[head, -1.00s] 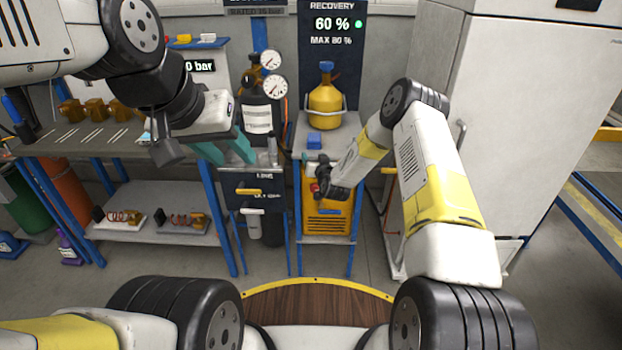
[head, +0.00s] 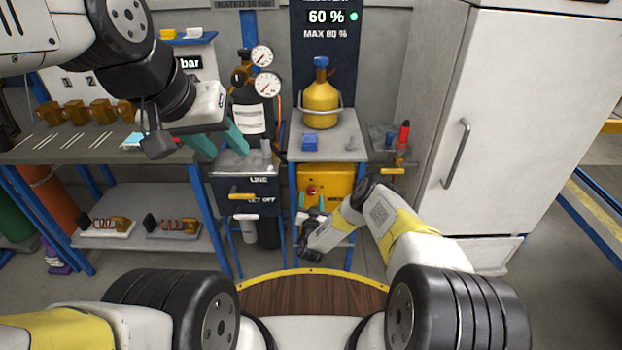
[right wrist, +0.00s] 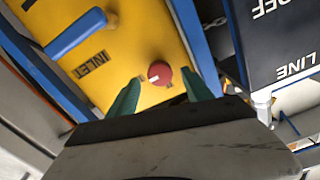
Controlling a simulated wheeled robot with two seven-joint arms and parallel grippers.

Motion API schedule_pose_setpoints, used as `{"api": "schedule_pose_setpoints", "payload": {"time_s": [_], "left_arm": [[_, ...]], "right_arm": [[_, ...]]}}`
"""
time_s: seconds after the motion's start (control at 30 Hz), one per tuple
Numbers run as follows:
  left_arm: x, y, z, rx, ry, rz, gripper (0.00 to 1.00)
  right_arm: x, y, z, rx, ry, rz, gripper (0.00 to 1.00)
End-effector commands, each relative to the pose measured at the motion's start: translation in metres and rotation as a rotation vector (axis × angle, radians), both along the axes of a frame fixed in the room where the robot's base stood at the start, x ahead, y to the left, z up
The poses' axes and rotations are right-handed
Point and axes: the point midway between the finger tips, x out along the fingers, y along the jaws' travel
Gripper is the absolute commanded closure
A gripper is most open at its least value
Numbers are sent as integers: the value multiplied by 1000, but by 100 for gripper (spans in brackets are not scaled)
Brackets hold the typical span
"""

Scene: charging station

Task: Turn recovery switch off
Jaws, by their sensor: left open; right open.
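The yellow recovery unit (head: 338,182) sits beneath the middle table's top. Its red round knob (head: 311,190) shows just beyond my right gripper (head: 311,202). In the right wrist view the red knob (right wrist: 160,73) has a white mark and sits on the yellow panel (right wrist: 130,45). The teal fingers of my right gripper (right wrist: 161,92) are open, one to either side below the knob, with nothing between them. I cannot tell if they touch it. My left gripper (head: 218,143) is open and empty, near the left bench and the dark line box.
A blue lever (right wrist: 75,33) marked INLET is on the same panel. The dark line box (head: 247,195) with a yellow handle stands to the left. A yellow cylinder (head: 321,100) stands on the table above. A white cabinet (head: 510,120) is at the right.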

Motion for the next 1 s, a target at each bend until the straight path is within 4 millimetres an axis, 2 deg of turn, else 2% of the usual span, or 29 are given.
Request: {"api": "schedule_pose_setpoints", "payload": {"time_s": [0.1,0.2,0.53,0.83,1.0], "left_arm": [[0,0,0,0,0,0,58],[0,0,0,0,0,0,58],[0,0,0,0,0,0,58],[0,0,0,0,0,0,58],[0,0,0,0,0,0,58]], "right_arm": [[16,0,0,-1,-3,-1,41],[24,0,0,-1,-1,0,41],[27,0,0,0,1,1,41],[27,0,0,0,1,1,100],[27,0,0,-6,1,1,100]]}}
